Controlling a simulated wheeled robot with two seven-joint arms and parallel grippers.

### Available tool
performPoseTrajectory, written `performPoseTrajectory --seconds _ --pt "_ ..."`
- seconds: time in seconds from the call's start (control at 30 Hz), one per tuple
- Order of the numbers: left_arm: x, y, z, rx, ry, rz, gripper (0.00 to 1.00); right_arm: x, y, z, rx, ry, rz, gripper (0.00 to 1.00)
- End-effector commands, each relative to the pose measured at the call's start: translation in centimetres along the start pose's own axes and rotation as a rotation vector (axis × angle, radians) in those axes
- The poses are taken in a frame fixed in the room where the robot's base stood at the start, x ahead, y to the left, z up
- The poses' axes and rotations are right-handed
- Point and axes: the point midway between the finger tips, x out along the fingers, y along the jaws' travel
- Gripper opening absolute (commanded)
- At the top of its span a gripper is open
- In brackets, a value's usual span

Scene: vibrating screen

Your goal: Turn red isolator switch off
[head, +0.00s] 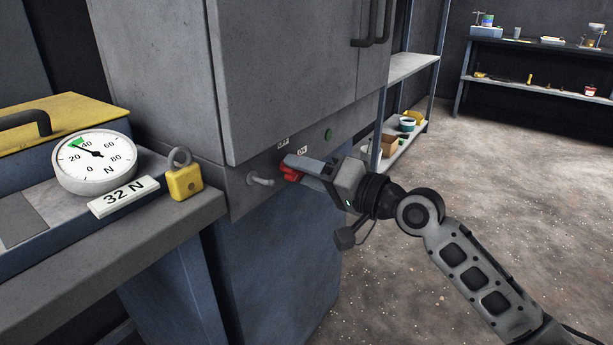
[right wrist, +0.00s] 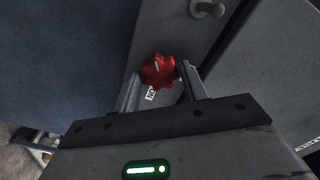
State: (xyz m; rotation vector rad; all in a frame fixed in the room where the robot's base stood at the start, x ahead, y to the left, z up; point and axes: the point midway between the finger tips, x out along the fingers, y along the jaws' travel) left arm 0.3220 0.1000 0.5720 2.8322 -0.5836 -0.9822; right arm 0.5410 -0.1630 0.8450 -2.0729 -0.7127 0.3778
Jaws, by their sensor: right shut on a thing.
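The red isolator switch (head: 290,174) is a small red knob on the lower front panel of the grey cabinet, with small white labels above it. In the right wrist view the lobed red knob (right wrist: 158,71) sits between the two fingertips, with a white mark on its face and a label beside it. My right gripper (head: 297,169) reaches in from the right and is shut on the knob. It hides part of the knob in the head view. My left gripper is not in view.
A metal hasp or handle (head: 260,180) sticks out just left of the knob. A green button (head: 328,135) is above right. A yellow padlock (head: 185,181) and a round gauge (head: 94,161) stand on the bench at left. Open floor lies to the right.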

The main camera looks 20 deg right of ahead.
Motion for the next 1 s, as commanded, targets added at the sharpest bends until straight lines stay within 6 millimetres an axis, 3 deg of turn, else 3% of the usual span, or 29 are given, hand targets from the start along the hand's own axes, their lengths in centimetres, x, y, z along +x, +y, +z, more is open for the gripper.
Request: performPoseTrajectory --seconds 0.6,1.0 --pt "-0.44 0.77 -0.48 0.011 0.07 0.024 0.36 -0.04 0.14 0.08 -0.59 -0.004 0.003 0.21" --pt "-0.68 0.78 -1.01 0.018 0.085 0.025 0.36 -0.03 0.07 0.06 -0.878 -0.004 0.002 0.21"
